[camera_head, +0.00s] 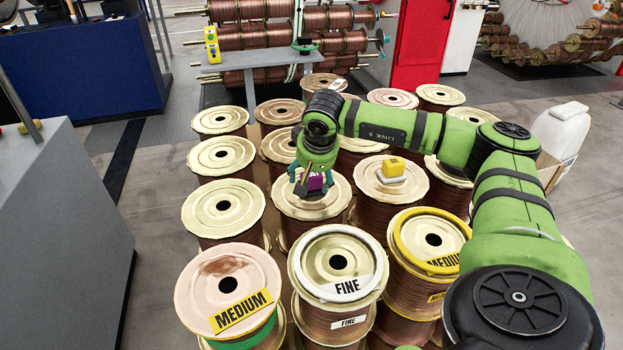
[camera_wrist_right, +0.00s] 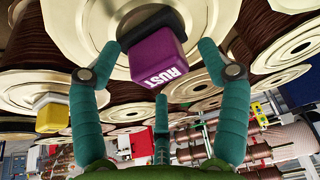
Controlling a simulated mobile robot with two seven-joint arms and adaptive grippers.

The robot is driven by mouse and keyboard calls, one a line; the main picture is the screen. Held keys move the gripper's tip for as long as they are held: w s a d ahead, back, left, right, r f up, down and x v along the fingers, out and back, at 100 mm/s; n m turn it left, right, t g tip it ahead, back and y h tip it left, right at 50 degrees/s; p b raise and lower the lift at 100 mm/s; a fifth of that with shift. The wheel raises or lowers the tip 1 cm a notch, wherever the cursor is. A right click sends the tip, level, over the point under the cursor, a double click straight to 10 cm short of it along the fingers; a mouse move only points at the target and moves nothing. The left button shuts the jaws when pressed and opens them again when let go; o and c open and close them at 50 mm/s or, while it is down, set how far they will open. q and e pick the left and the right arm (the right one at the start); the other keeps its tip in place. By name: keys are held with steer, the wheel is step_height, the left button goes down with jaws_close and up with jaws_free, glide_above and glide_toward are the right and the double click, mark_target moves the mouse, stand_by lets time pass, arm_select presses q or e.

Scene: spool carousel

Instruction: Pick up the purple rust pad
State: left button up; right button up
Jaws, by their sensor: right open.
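The purple rust pad (camera_head: 316,183) sits on the cream top of a copper wire spool (camera_head: 337,204) near the middle of the cluster. In the right wrist view the purple pad (camera_wrist_right: 158,57) shows its white RUST lettering, with a dark part behind it. My right gripper (camera_head: 312,184) is over this spool, with its fingers around the pad. In the wrist view the green fingers of the right gripper (camera_wrist_right: 157,72) are spread, one on each side of the pad, with a third below in the picture. Gaps show between fingers and pad. My left gripper is not in view.
A yellow pad with a white base (camera_head: 392,169) sits on the spool to the right. Several spools stand close all around, some with FINE or MEDIUM labels (camera_head: 347,286). A grey bench (camera_head: 258,59) stands behind, and a grey cabinet (camera_head: 55,230) at left.

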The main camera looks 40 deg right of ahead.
mark_target(312, 175)
steer(key=c, duration=1.3)
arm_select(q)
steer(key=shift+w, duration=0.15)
arm_select(e)
steer(key=shift+r, duration=0.1)
step_height(312, 175, up, 4)
steer(key=shift+r, duration=0.15)
arm_select(q)
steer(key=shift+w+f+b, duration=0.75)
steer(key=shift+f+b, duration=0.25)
steer(key=shift+b, duration=0.05)
arm_select(e)
steer(key=shift+s+d+r, duration=0.9)
steer(key=shift+s+r, duration=0.2)
steer(key=shift+s, duration=0.65)
steer(key=shift+s+d+r, duration=0.85)
steer(key=shift+s+r, duration=0.3)
steer(key=shift+s, duration=0.55)
steer(key=shift+s+d+r, duration=0.9)
steer(key=shift+s+r, duration=0.2)
steer(key=shift+s, duration=0.65)
